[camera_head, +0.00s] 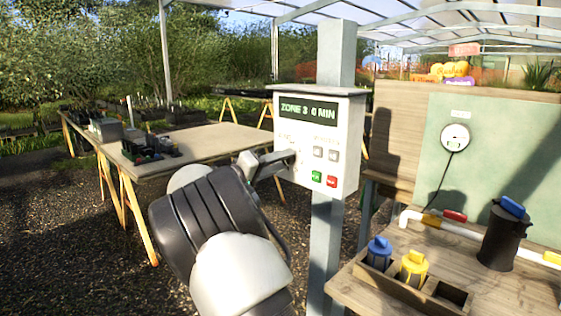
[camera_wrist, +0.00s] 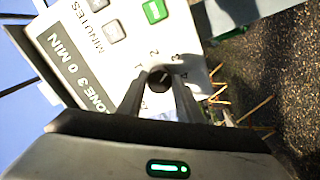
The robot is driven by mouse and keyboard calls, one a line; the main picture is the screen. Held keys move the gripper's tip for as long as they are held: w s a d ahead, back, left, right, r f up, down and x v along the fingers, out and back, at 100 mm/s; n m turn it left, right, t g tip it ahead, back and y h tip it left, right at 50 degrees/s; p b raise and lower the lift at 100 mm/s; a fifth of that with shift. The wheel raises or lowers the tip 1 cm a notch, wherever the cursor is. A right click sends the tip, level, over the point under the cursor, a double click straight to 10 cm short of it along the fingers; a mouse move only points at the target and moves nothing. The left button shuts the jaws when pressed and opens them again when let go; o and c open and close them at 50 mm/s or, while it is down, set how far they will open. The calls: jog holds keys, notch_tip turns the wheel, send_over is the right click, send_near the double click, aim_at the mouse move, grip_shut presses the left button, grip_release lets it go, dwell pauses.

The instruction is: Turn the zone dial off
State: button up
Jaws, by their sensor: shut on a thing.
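The white controller box (camera_head: 335,105) is mounted on a grey post. Its green display (camera_head: 308,112) reads "ZONE 3 0 MIN". The zone dial (camera_wrist: 160,79) is a small dark round knob with a pale pointer mark, and numbers ring it on the panel. Its exact setting is hard to read. My gripper (camera_head: 284,160) reaches the left part of the panel face. In the wrist view its two dark fingers (camera_wrist: 161,88) are shut on the dial, one on each side. In the head view the gripper hides most of the dial.
The panel also has grey minutes buttons, a green button (camera_head: 316,176) and a red button (camera_head: 331,181). A wooden bench (camera_head: 490,290) at right holds blue- and yellow-topped items, a dark jug (camera_head: 500,240) and a white pipe. A long table (camera_head: 215,143) stands behind at left.

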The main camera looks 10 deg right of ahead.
jog(key=shift+r+n+t+y+p, duration=0.1)
jog(key=shift+n+t+y+p, duration=0.2)
jog(key=shift+n+p, duration=6.5)
jog(key=shift+r+n+t+y+p, duration=0.15)
jog(key=shift+n+y+p, duration=0.25)
jog(key=shift+n+p, duration=6.35)
jog(key=n+b, duration=0.3)
jog(key=n, duration=0.1)
jog(key=shift+f, duration=0.1)
jog(key=o, duration=1)
jog(key=shift+o, duration=0.2)
